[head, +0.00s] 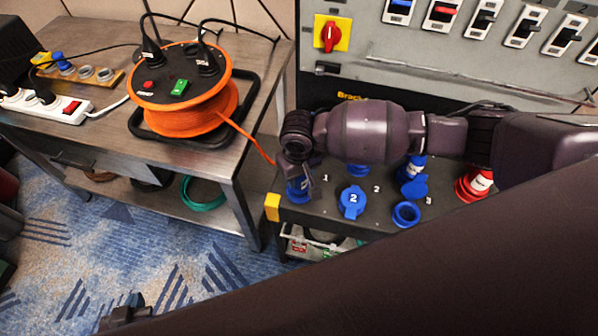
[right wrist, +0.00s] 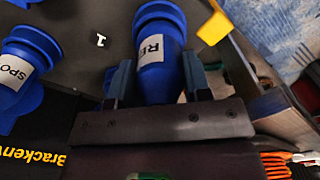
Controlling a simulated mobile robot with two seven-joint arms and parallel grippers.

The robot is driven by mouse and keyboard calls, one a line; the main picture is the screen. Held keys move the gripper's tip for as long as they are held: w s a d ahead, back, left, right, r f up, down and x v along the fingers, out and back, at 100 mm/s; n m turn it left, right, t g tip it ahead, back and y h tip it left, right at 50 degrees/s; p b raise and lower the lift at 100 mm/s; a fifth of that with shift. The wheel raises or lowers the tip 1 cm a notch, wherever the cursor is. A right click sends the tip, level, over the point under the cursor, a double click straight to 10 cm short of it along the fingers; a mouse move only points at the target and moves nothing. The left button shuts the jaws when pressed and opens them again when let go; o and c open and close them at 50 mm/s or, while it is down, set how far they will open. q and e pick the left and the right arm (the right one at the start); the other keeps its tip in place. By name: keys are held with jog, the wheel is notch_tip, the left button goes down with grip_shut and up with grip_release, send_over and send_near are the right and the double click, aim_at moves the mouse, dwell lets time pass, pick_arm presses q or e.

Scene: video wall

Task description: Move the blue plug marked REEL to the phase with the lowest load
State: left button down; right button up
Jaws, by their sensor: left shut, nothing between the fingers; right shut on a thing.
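The blue plug with a label starting "RE" (right wrist: 160,45) sits between the fingers of my right gripper (right wrist: 158,84), which is shut on it. In the head view, this blue plug (head: 298,190) is at the left end of the black socket box (head: 325,212), near the number 1, partly hidden by my right gripper (head: 303,172). Whether it is seated in its socket is unclear. A blue lid marked 2 (head: 352,201) and an uncovered blue socket (head: 406,214) near the 3 lie to the right. My left gripper (head: 128,308) is low at the bottom left, empty and shut. No load readings show.
Another blue plug labelled "SPO" (right wrist: 25,65) stands close by. A red plug (head: 475,184) is at the box's right. An orange cable reel (head: 187,110) stands on the metal table (head: 258,75) at left. A grey breaker panel (head: 440,55) rises behind the box.

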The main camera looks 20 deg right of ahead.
jog(key=shift+f, duration=0.1)
jog(key=o, duration=1.4)
jog(key=shift+d, duration=0.1)
jog(key=shift+w+d, duration=0.1)
jog(key=shift+c, duration=0.7)
